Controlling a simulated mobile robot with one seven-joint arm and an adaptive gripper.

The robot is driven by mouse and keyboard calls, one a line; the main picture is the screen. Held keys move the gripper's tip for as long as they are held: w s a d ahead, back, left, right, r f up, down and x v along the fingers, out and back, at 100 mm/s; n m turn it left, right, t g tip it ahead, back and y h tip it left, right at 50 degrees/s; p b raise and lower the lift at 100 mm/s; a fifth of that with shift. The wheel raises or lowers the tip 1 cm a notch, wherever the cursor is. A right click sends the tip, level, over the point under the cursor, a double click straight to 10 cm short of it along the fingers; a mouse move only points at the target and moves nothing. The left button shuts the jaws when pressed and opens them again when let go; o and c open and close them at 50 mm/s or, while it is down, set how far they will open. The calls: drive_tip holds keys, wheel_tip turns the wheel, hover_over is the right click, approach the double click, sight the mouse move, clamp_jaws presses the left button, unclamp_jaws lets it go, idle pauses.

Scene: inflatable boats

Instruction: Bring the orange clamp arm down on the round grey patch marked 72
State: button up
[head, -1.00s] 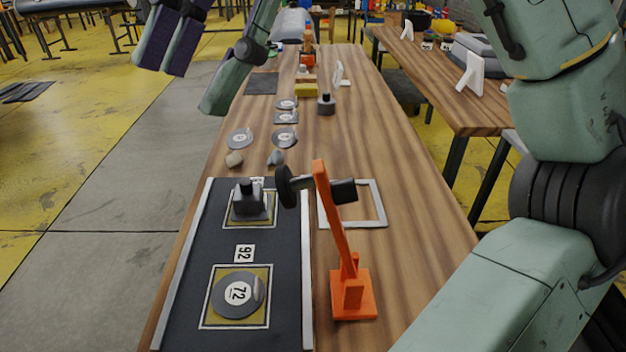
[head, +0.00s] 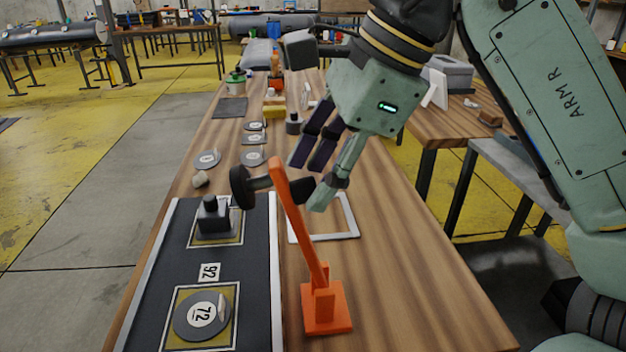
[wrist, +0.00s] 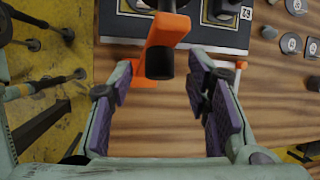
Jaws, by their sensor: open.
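The orange clamp arm (head: 296,222) stands raised, leaning slightly, on its orange base (head: 327,308). A black round pad (head: 242,187) is at its left side and a black grip (head: 303,191) at its right. The round grey patch marked 72 (head: 187,325) lies flat on a yellow square on the dark mat, left of the clamp base. My gripper (head: 312,182) is open beside the black grip. In the wrist view the black grip (wrist: 160,63) shows between the open fingers (wrist: 163,82), with no clear contact.
A white frame (head: 349,216) lies right of the clamp. Grey discs (head: 253,158) and a stone (head: 200,180) lie farther back. The table's right front is bare.

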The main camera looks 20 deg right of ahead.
drive_tip(key=shift+x, duration=0.8)
drive_tip(key=shift+c, duration=0.3)
clamp_jaws()
